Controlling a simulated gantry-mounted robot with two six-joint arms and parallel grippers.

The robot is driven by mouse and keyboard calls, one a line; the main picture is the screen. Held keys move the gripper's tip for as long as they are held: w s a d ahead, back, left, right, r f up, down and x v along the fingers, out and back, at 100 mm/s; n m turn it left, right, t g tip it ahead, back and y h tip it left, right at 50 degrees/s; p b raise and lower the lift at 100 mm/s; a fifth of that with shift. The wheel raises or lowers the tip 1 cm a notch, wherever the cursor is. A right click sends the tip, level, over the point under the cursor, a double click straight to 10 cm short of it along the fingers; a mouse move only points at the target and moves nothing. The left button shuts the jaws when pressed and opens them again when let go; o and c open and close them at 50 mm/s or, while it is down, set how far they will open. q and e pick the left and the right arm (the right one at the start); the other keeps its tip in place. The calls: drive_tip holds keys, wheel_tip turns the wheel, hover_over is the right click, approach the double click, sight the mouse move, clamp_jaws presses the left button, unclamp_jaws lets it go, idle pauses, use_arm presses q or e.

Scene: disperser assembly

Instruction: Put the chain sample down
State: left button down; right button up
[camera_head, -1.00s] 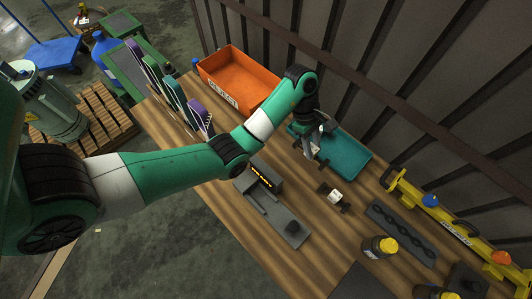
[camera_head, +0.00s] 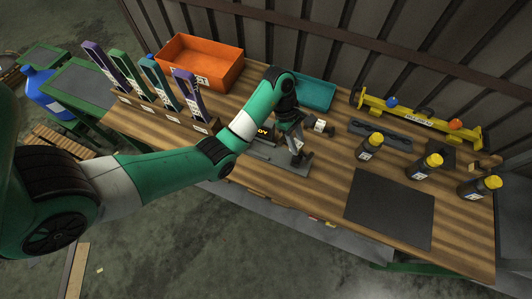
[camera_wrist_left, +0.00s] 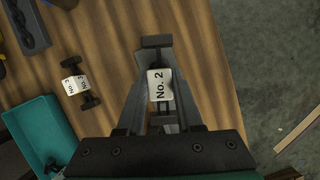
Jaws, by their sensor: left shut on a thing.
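My left gripper (camera_head: 297,152) is low near the front of the table, by a grey fixture plate (camera_head: 263,153) with a dark block. In the left wrist view, the gripper (camera_wrist_left: 160,92) is shut on a chain sample (camera_wrist_left: 159,84) with a white "No. 2" label and a dark end. The arm and fingers hide part of the fixture, so I cannot tell whether the sample touches it. Another "No. 2" piece (camera_head: 320,125) lies on the wood to the right; it also shows in the left wrist view (camera_wrist_left: 75,85). My right gripper is not in view.
A teal tray (camera_head: 317,92) and an orange bin (camera_head: 203,70) stand at the back. Coloured upright pieces stand in a rack (camera_head: 150,112) at left. Yellow-capped bottles (camera_head: 369,147) stand at right, near a dark mat (camera_head: 390,209). A yellow bar tool (camera_head: 412,118) lies behind.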

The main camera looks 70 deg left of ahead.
use_arm(q)
drive_tip(key=s+a+r+n+t+p, duration=0.1)
drive_tip(key=s+a+r+n+p, duration=0.15)
drive_tip(key=s+a+p, duration=0.5)
drive_tip(key=shift+n+y, duration=0.35)
drive_tip(key=shift+y, duration=0.05)
drive_tip(key=f+b, duration=0.1)
drive_tip(key=f, duration=0.2)
drive_tip(key=f+b, duration=0.2)
drive_tip(key=f, duration=0.2)
drive_tip(key=f+b, duration=0.1)
drive_tip(key=f, duration=0.3)
drive_tip(key=shift+s+a+f, duration=0.1)
drive_tip(key=shift+s+a, duration=0.15)
drive_tip(key=shift+s, duration=0.05)
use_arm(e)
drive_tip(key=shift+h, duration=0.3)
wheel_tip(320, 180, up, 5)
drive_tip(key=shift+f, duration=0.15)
use_arm(q)
drive_tip(key=c, duration=1)
unclamp_jaws()
drive_tip(key=shift+f, duration=0.1)
drive_tip(key=o, duration=0.4)
drive_tip(key=shift+o, duration=0.2)
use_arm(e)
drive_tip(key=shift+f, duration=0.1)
